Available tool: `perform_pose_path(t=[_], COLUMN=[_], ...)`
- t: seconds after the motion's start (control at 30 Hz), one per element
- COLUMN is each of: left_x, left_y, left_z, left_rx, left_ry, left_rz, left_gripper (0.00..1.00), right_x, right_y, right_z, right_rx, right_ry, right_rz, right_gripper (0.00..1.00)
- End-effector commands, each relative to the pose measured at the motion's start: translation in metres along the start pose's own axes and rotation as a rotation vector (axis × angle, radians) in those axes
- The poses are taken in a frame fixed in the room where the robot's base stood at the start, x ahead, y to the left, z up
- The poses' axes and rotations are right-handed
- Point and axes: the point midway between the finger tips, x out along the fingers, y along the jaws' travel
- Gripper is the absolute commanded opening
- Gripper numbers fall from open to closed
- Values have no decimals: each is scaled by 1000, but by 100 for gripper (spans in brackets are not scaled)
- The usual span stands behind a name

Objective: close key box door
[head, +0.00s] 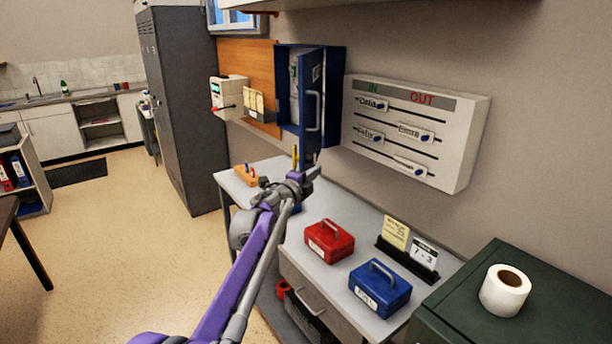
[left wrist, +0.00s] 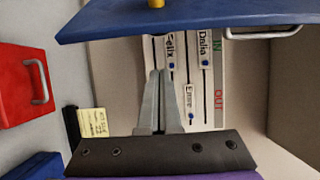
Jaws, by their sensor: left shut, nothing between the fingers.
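The blue key box (head: 338,75) hangs on the wall in the head view. Its blue door (head: 309,75) stands open, with a grey handle (head: 317,112) on the face I see; part of the inside shows to its left. My left gripper (head: 308,166) is just below the door's lower end in the head view; I cannot tell whether they touch. In the left wrist view its grey fingers (left wrist: 161,100) are together and empty. The door (left wrist: 185,18) crosses the top of that view, apart from the fingertips, with its handle (left wrist: 262,33) at right. My right gripper is out of view.
An IN/OUT board (head: 415,130) is on the wall right of the key box. Red (head: 329,242) and blue (head: 380,288) cash boxes and a card holder (head: 408,258) stand on the desk below. A dark locker (head: 185,110) stands at left.

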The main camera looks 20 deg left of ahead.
Motion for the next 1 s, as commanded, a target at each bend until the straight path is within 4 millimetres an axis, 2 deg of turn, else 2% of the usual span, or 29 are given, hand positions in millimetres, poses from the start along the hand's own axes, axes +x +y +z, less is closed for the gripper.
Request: perform_pose_path(t=[0.1,0.2,0.33,0.87,1.0], left_x=[22,12,8,4,-4], left_y=[-3,-2,-1,0,0], left_z=[0,20,32,40,54], left_rx=[1,1,1,0,2], left_ry=[1,-5,-3,-1,-3], left_rz=[-2,-1,0,0,1], left_gripper=[0,0,0,0,0], right_x=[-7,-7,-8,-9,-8], right_y=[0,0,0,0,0], right_z=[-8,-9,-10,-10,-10], right_rx=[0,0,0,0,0], right_ry=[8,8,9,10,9], right_rz=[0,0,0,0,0], right_gripper=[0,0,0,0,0])
